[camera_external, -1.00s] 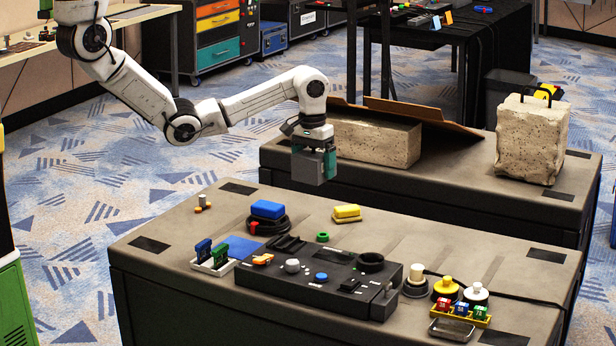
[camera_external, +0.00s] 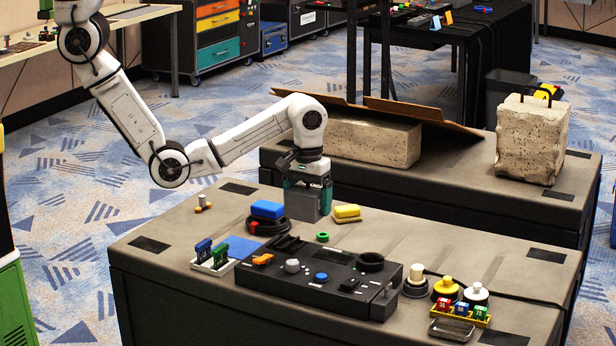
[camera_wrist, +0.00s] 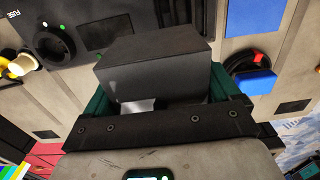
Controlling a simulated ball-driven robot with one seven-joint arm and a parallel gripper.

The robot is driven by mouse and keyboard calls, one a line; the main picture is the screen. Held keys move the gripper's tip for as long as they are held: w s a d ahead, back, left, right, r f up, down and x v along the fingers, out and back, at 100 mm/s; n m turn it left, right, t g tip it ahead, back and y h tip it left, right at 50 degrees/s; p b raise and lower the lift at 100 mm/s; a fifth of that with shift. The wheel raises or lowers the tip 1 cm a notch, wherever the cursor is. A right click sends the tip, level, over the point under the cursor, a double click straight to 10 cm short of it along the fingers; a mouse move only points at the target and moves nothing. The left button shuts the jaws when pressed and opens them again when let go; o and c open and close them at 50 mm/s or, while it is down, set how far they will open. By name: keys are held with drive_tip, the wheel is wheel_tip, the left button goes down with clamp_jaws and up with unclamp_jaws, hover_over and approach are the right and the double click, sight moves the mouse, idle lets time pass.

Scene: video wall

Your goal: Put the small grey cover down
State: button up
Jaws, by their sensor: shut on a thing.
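The small grey cover (camera_external: 308,204) is a box-shaped grey piece held in my gripper (camera_external: 306,190). In the external view it hangs below the teal fingers, low over the back part of the front table (camera_external: 380,225). I cannot tell whether its lower edge touches the tabletop. In the wrist view the cover (camera_wrist: 155,66) looks dark grey and sits between the teal fingers of my gripper (camera_wrist: 160,100). It hides part of the table behind it.
A blue block (camera_external: 267,209) on a dark round base is left of the cover, and a yellow block (camera_external: 347,211) is close on its right. Bare tabletop shows right of the yellow block.

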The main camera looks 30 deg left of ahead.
drive_tip(key=w+d+f+b, duration=0.2)
drive_tip(key=w+f+b, duration=0.1)
drive_tip(key=w+d+f+b, duration=0.2)
drive_tip(key=w, duration=0.1)
drive_tip(key=w+d+f+b, duration=0.3)
drive_tip(key=w, duration=0.1)
drive_tip(key=shift+f+b, duration=0.3)
drive_tip(key=shift+b, duration=0.05)
drive_tip(key=shift+w+d+f, duration=0.25)
drive_tip(key=shift+w+f, duration=0.15)
drive_tip(key=shift+f, duration=0.15)
drive_tip(key=shift+f+b, duration=0.4)
drive_tip(key=shift+f, duration=1.05)
drive_tip(key=shift+f, duration=0.15)
drive_tip(key=o, duration=0.8)
drive_tip(key=shift+c, duration=0.2)
